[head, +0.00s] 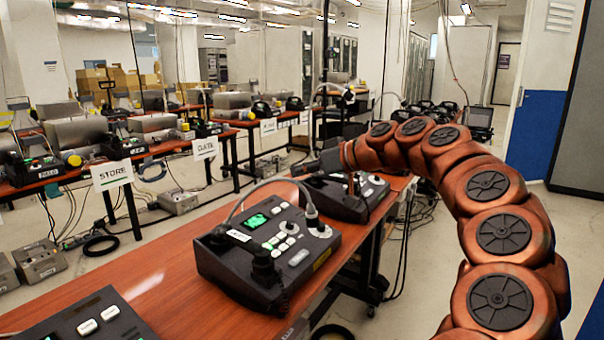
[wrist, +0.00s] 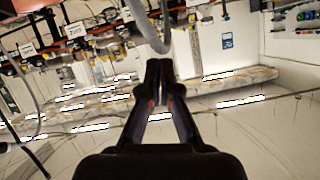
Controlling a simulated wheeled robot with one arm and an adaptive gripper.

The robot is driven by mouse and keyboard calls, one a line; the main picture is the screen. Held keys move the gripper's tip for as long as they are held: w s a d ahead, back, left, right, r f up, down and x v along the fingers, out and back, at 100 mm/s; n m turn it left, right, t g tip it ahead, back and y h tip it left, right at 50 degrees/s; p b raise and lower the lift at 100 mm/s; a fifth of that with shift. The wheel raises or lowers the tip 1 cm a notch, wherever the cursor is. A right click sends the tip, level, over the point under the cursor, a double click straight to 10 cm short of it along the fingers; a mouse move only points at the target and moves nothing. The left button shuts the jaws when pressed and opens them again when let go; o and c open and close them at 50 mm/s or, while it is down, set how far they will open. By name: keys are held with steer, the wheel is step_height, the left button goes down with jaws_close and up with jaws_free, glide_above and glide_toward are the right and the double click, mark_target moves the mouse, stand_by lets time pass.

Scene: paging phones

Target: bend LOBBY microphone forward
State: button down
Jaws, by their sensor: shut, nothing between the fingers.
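Several dark paging phones with grey gooseneck microphones stand on the near red-brown table (head: 150,270). The nearest whole one (head: 265,250) has a lit green screen, and its gooseneck (head: 262,188) arches over to the right. A second phone (head: 348,198) sits behind it, close under my gripper (head: 308,168). No LOBBY sign is readable, so I cannot tell which phone it names. In the wrist view my gripper (wrist: 158,68) is shut and empty. A grey curved gooseneck (wrist: 146,28) shows just beyond its fingertips; touching or apart is unclear.
Another phone (head: 85,318) is cut off at the bottom left. A far table holds more phones, with signs STORE (head: 112,175) and GATE (head: 205,148). Grey boxes (head: 40,262) and cables lie on the floor.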

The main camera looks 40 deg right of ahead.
steer(key=s+d+r, duration=0.3)
steer(key=s+r, duration=0.4)
steer(key=s, duration=0.1)
steer(key=shift+d, duration=0.2)
steer(key=shift+r, duration=0.1)
stand_by(0.4)
